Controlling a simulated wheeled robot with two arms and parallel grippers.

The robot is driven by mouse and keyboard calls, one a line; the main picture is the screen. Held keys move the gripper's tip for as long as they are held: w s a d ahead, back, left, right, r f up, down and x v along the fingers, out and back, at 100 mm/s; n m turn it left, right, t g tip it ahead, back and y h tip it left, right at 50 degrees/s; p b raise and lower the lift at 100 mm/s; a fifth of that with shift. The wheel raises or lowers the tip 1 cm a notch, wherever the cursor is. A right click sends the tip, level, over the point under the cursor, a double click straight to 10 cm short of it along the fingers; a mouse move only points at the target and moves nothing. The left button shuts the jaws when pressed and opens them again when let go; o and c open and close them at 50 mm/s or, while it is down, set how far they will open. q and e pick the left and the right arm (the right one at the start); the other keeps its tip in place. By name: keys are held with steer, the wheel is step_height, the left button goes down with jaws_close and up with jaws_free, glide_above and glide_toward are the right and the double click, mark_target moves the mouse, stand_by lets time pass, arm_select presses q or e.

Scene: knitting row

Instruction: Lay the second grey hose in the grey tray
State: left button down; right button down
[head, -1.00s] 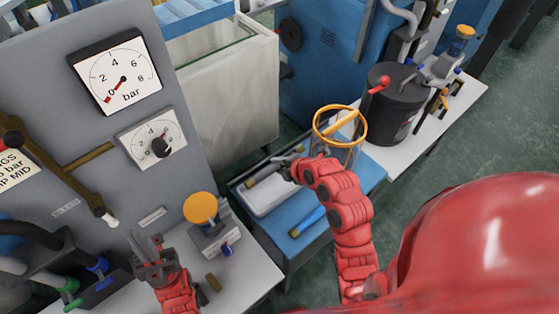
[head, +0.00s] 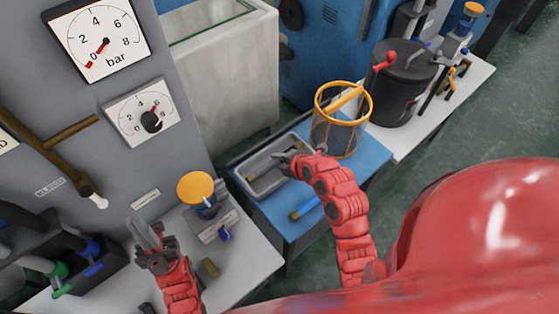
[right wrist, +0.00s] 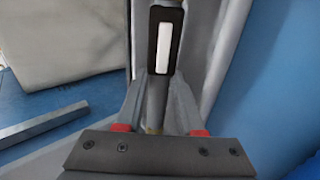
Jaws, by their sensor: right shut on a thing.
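The grey tray (head: 264,160) lies on the blue bench top in the head view. My right gripper (head: 284,160) is over the tray and shut on a grey hose. The hose (right wrist: 156,102) shows between its fingers (right wrist: 156,112) in the right wrist view. A brass-coloured hose end (head: 252,177) shows inside the tray outline. I cannot tell whether it belongs to the held hose or another, or whether the held hose touches the tray floor. My left gripper (head: 146,236) is open and empty, above the pale table at the left.
A blue hose (head: 305,208) lies on the blue bench (head: 284,226) in front of the tray. An orange-rimmed basket (head: 342,125) stands close behind my right gripper. A black pot (head: 402,85) stands further right. The gauge panel (head: 165,80) rises at the left.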

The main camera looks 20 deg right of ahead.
steer(key=shift+c, duration=2.2)
jaws_free()
steer(key=shift+c, duration=0.4)
steer(key=o, duration=0.4)
steer(key=shift+s+f, duration=0.1)
steer(key=shift+c, duration=0.4)
steer(key=shift+s, duration=0.1)
steer(key=shift+c, duration=0.4)
steer(key=shift+o, duration=1.2)
steer(key=shift+r, duration=0.45)
step_height(320, 180, up, 8)
steer(key=p, duration=0.2)
steer(key=shift+r, duration=0.2)
